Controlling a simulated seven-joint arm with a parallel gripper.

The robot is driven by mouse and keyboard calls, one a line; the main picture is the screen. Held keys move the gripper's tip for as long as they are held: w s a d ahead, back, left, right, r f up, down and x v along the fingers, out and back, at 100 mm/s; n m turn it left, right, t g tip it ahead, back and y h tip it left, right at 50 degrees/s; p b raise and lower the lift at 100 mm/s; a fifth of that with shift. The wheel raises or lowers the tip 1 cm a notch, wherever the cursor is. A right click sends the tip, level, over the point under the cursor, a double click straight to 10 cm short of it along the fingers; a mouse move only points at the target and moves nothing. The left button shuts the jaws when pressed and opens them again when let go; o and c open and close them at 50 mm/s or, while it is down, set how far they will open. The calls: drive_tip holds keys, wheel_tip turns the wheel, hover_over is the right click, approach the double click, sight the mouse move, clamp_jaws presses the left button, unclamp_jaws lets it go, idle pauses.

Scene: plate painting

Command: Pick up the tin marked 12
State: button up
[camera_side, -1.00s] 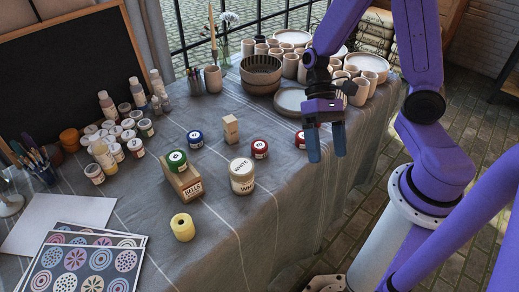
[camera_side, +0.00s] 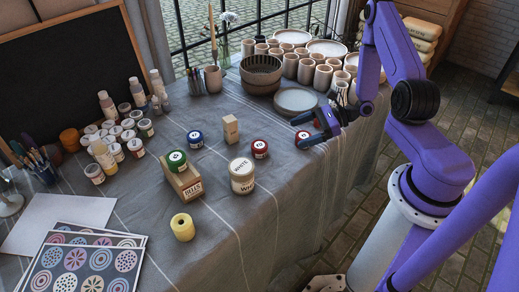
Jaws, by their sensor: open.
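Several small tins with white lids stand on the grey cloth. They are a blue tin (camera_side: 195,139), a red tin (camera_side: 259,149), a second red tin (camera_side: 302,136) by my gripper and a green tin (camera_side: 176,161) on a wooden block (camera_side: 186,187). The lid marks are too small to read, so I cannot tell which is 12. My gripper (camera_side: 309,130) is open and low at the table's right side, its fingers pointing left. The second red tin is at the fingertips, partly hidden by a finger; I cannot tell whether they touch.
A white jar (camera_side: 242,178), a stack of wooden cubes (camera_side: 230,129) and a yellow roll (camera_side: 182,227) stand around the middle. A plate (camera_side: 296,100), a striped bowl (camera_side: 261,72) and several cups are behind my gripper. Paint pots crowd the left.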

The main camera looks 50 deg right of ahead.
sight(267, 145)
drive_tip(key=d+f+m+t+h, duration=0.1)
drive_tip(key=d+f+m+h, duration=0.1)
drive_tip(key=m, duration=0.1)
drive_tip(key=shift+d+f+t, duration=0.4)
drive_tip(key=x, duration=1.1)
drive_tip(key=shift+w+f, duration=0.15)
drive_tip(key=shift+w, duration=0.05)
drive_tip(key=shift+x, duration=2.8)
drive_tip(key=shift+s+f, duration=0.15)
drive_tip(key=shift+s, duration=0.05)
drive_tip(key=c, duration=1.1)
